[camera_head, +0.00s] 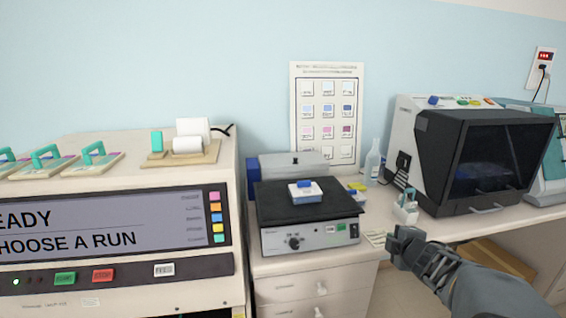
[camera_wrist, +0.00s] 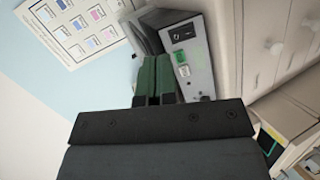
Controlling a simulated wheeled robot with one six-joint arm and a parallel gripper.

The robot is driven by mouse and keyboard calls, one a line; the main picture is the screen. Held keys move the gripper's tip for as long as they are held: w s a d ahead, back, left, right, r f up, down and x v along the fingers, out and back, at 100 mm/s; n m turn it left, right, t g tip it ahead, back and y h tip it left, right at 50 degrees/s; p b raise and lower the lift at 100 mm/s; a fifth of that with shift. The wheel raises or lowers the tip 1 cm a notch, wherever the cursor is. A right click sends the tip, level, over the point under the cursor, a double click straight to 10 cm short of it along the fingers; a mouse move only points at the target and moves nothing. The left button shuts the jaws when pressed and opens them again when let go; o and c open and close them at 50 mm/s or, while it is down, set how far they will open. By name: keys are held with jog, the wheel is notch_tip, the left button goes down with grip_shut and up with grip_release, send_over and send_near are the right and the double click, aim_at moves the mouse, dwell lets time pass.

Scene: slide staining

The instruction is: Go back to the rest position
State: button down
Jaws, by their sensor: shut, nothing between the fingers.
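My gripper (camera_head: 399,246) is in front of the counter at the lower right of the head view, with my grey forearm reaching in from the bottom right corner. It is shut and empty. In the wrist view its two green-padded fingers (camera_wrist: 156,80) lie side by side, pointing toward the grey hotplate unit. The hotplate (camera_head: 310,217) is to the left of my gripper in the head view, with a small blue and white block (camera_head: 305,192) on its black top. My gripper appears apart from everything around it.
A large staining machine (camera_head: 110,235) with a screen fills the left. A dark-windowed device (camera_head: 470,155) stands at the right. A white bottle (camera_head: 372,160) and a small white holder (camera_head: 405,209) stand on the counter between. Drawers (camera_head: 315,290) are under the hotplate; a cardboard box (camera_head: 495,257) is below the counter.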

jog(key=s+f+m+g+h+p, duration=0.1)
jog(key=s+f+m+g+h, duration=0.35)
jog(key=s+m+g, duration=0.6)
jog(key=s+a+r+m+y+p, duration=0.1)
jog(key=s+a, duration=0.3)
jog(key=a, duration=0.4)
jog(key=s+a+r+m+y+p, duration=0.1)
jog(key=s+a+m+y, duration=0.3)
jog(key=a, duration=0.4)
jog(key=shift+s+a+r+t, duration=0.2)
jog(key=shift+r+t, duration=0.05)
jog(key=shift+t, duration=0.1)
jog(key=shift+y, duration=0.25)
